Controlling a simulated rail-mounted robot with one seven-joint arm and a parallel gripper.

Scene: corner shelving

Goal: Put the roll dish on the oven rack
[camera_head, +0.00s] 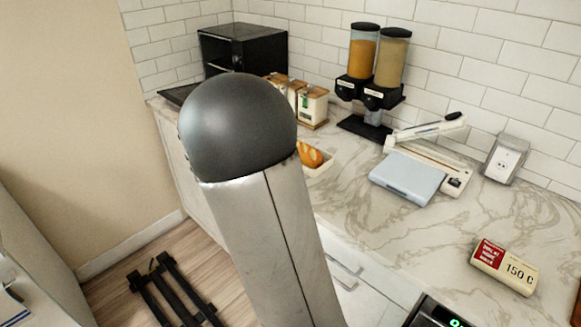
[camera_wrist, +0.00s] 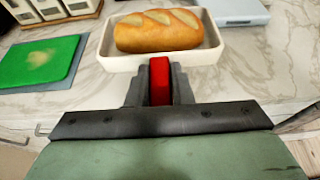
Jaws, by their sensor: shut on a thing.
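The roll dish (camera_wrist: 113,62) is a white rectangular dish with a golden bread roll (camera_wrist: 160,30) lying in it. In the head view the dish (camera_head: 322,166) is partly hidden behind my arm on the marble counter. My gripper (camera_wrist: 160,68) is shut on the dish's near wall, with its red pad at the rim. I cannot tell whether the dish is lifted. The black oven (camera_head: 262,55) stands in the back left corner, its door (camera_head: 180,93) folded down open. The oven rack cannot be made out.
A green board (camera_wrist: 40,60) lies left of the dish. Wooden-lidded canisters (camera_head: 312,103) and a dispenser (camera_head: 372,95) stand along the wall. A pale blue box (camera_head: 407,178) and a sealer-like device (camera_head: 440,165) lie to the right. A "150 C" sign (camera_head: 505,267) lies nearer.

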